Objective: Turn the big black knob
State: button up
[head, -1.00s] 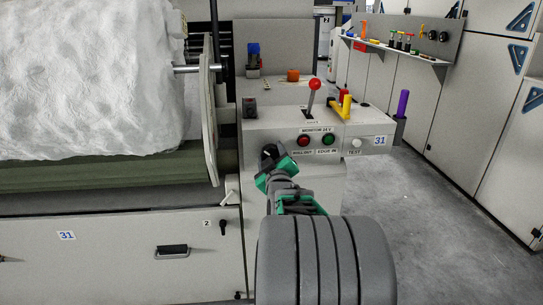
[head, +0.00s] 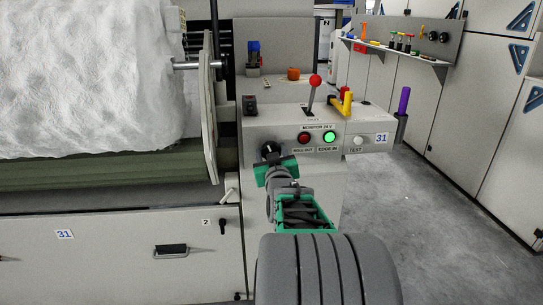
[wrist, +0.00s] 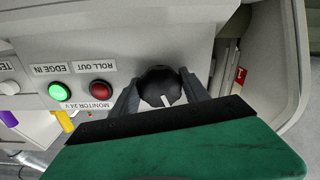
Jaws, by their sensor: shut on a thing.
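The big black knob (head: 269,149) sits on the front face of the grey control panel, left of the red lamp. It shows larger in the wrist view (wrist: 160,87), with a white pointer mark on its face. My gripper (wrist: 163,95) has one finger on each side of the knob and is shut on it. In the head view my gripper (head: 271,163) reaches the knob from below, and its green body partly covers the view there.
The panel (head: 290,120) bears a red lamp (head: 304,138), a lit green lamp (head: 329,137) and a white TEST button (head: 358,141). A red-topped lever (head: 314,88) and yellow handle (head: 346,103) stand above. A white fibre roll (head: 85,75) is at left. Floor at right is clear.

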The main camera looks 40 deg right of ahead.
jog(key=shift+m, duration=1.2)
jog(key=shift+b, duration=0.3)
jog(key=o, duration=1.4)
jog(key=shift+c, duration=0.2)
jog(key=p+v, duration=0.2)
jog(key=v, duration=0.6)
